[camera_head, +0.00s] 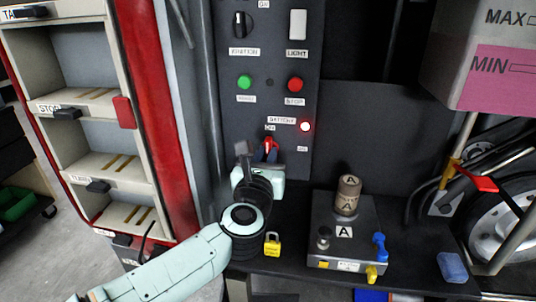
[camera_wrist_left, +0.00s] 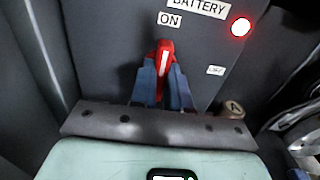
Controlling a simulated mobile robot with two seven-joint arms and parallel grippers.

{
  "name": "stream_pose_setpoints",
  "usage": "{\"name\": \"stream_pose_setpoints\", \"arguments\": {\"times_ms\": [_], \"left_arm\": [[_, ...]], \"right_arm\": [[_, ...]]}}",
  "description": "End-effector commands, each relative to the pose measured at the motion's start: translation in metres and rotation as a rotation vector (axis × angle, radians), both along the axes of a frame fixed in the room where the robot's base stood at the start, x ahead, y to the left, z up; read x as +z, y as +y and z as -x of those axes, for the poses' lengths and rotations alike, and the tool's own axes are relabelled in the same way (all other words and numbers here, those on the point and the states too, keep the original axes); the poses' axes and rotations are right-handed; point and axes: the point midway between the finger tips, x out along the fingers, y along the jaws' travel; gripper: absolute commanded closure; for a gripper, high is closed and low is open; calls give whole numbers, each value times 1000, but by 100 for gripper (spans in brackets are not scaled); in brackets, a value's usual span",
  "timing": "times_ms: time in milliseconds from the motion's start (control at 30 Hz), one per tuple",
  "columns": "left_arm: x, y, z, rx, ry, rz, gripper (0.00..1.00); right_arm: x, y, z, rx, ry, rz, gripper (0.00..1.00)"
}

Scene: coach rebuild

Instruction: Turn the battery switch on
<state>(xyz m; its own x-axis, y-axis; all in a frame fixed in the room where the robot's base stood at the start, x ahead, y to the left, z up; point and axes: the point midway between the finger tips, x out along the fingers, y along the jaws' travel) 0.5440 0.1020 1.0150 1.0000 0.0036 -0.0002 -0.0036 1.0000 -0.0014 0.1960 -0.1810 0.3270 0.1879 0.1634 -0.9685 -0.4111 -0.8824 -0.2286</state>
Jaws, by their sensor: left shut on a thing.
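The red battery switch handle (camera_head: 268,143) sits low on the dark control panel, below the BATTERY label. In the left wrist view the handle (camera_wrist_left: 165,56) has a white stripe and points up, close under the ON label (camera_wrist_left: 170,19). My left gripper (camera_head: 262,158) is at the panel. In the left wrist view its two blue-grey fingers (camera_wrist_left: 160,88) are shut on the handle, one on each side, hiding its lower part. The red lamp (camera_head: 305,126) right of the switch glows; it also shows in the left wrist view (camera_wrist_left: 241,27). My right gripper is out of view.
Above the switch are a green button (camera_head: 244,82), a red STOP button (camera_head: 295,84) and an ignition knob (camera_head: 240,22). A battery box (camera_head: 322,240) with a brown cylinder (camera_head: 348,195) stands at lower right. A yellow padlock (camera_head: 272,244) is near my wrist. Shelves (camera_head: 95,165) stand left.

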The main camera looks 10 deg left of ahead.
Motion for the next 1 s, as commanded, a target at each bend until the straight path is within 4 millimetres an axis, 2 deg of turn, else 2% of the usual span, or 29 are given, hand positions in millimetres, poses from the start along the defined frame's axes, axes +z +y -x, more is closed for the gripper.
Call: {"name": "stream_pose_setpoints", "arguments": {"times_ms": [100, 133, 200, 233, 567, 1000], "left_arm": [[1, 0, 0, 0, -2, 0, 100], [1, 0, 0, 0, -2, 0, 74], [1, 0, 0, 0, -2, -1, 52], [1, 0, 0, 0, -1, -1, 49], [1, 0, 3, 0, -1, -2, 49], [1, -1, 47, -1, -1, -2, 49]], "right_arm": [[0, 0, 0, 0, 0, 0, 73], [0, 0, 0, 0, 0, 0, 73], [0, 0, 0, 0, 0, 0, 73], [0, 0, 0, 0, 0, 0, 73], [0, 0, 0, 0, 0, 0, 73], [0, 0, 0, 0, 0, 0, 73]]}}
